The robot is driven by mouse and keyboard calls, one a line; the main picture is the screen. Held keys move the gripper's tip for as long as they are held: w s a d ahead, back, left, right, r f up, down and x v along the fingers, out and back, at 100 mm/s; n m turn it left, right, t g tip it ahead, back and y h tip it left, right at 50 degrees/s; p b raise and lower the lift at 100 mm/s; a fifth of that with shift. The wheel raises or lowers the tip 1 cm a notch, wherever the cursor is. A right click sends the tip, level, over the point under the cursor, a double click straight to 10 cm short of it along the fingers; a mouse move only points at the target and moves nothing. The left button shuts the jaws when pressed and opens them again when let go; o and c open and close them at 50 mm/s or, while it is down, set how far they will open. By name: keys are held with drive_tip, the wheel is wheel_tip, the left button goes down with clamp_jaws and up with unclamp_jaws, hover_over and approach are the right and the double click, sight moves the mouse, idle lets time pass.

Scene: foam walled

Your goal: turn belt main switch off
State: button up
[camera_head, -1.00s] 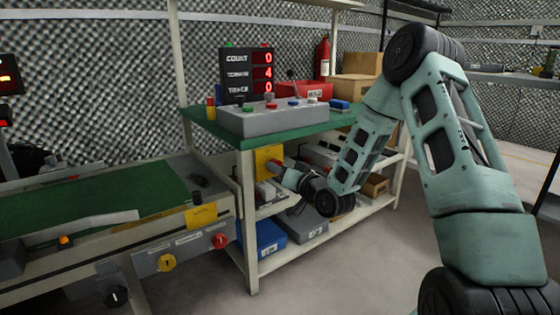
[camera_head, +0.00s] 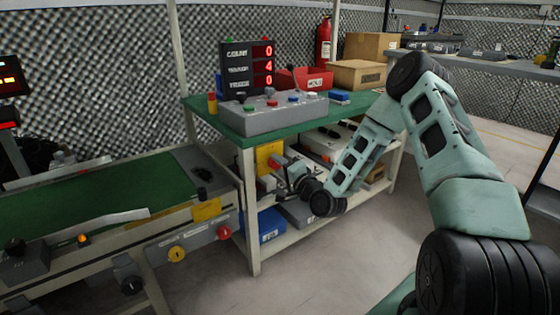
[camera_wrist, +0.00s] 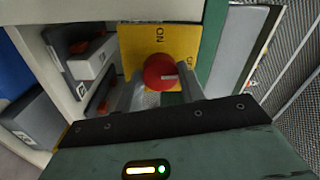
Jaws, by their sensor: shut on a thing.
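The belt main switch is a red rotary knob (camera_wrist: 160,72) with a pale pointer mark. It sits on a yellow plate (camera_wrist: 185,42) that carries the letters ON, sideways in the wrist view; the mark points to the right there, not at the letters. In the head view the yellow plate (camera_head: 268,155) is under the green bench top, with the knob (camera_head: 275,163) partly showing. My gripper (camera_wrist: 160,88) is shut on the knob, one finger on each side. In the head view my gripper (camera_head: 285,172) is small and partly hidden by my wrist.
The conveyor (camera_head: 130,200) stands at the left, with another red knob (camera_head: 224,232) and a yellow knob (camera_head: 177,254) on its side. A grey button box (camera_head: 270,115) is on the bench. A blue bin (camera_head: 268,225) is on the lower shelf. Open floor lies in front.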

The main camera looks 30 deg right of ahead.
drive_tip(key=shift+m+p, duration=0.3)
drive_tip(key=shift+m, duration=0.4)
drive_tip(key=o, duration=1)
drive_tip(key=s+p, duration=0.1)
drive_tip(key=s, duration=0.4)
drive_tip(key=s+p, duration=0.1)
drive_tip(key=s, duration=0.5)
drive_tip(key=s+f+p, duration=0.1)
drive_tip(key=s, duration=0.5)
drive_tip(key=shift+s+d+p, duration=0.2)
drive_tip(key=shift+d+p, duration=0.05)
drive_tip(key=shift+p, duration=0.15)
